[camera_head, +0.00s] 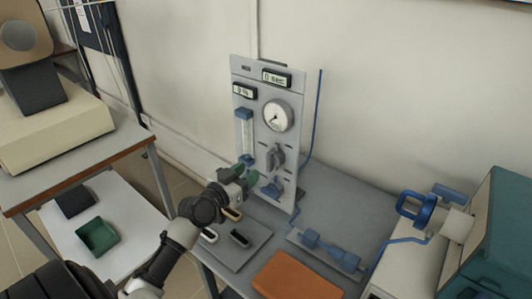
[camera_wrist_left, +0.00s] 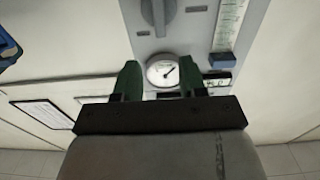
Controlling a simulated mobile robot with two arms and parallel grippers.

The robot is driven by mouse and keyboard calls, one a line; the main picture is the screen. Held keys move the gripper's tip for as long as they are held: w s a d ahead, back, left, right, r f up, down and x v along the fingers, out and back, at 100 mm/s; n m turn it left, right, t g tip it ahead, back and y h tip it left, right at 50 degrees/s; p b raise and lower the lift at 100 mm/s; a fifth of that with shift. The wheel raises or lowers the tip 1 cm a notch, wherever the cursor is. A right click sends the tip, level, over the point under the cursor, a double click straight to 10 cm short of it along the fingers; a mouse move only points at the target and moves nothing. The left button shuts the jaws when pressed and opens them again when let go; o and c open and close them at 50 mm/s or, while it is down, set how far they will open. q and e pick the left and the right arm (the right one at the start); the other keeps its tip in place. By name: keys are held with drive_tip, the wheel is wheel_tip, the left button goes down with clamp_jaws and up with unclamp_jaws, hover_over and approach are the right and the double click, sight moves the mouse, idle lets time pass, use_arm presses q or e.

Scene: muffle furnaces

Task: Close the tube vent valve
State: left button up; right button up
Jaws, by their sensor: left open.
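A grey upright panel (camera_head: 252,80) stands on the bench with a round gauge (camera_head: 277,116), a grey knob (camera_head: 275,157) and a blue fitting (camera_head: 272,187) below it. To the right, a blue looped handle (camera_head: 417,208) sits on a beige housing. I cannot tell which of these is the tube vent valve. My left gripper (camera_head: 245,176) is in front of the panel's lower left part, with green fingertips. In the left wrist view the gripper (camera_wrist_left: 158,65) is open and empty, with the gauge (camera_wrist_left: 162,71) between its fingers and the grey knob (camera_wrist_left: 160,12) above. My right gripper is out of view.
Blue inline fittings (camera_head: 330,250) and an orange pad (camera_head: 297,276) lie on the grey bench (camera_head: 347,205). A teal box (camera_head: 502,225) stands at right. A blue tube (camera_head: 316,110) rises behind the panel. A separate table (camera_head: 75,170) stands at left, with a green tray (camera_head: 97,236) below.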

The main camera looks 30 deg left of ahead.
sight(268, 157)
use_arm(q)
drive_tip(key=w, duration=0.4)
drive_tip(key=w+p, duration=0.1)
drive_tip(key=w, duration=0.2)
drive_tip(key=shift+w+d, duration=0.2)
drive_tip(key=shift+w, duration=0.6)
drive_tip(key=shift+w+d+f, duration=0.1)
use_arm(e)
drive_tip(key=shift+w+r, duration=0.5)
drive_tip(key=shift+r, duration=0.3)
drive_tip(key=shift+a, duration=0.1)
use_arm(q)
drive_tip(key=shift+c, duration=0.7)
clamp_jaws()
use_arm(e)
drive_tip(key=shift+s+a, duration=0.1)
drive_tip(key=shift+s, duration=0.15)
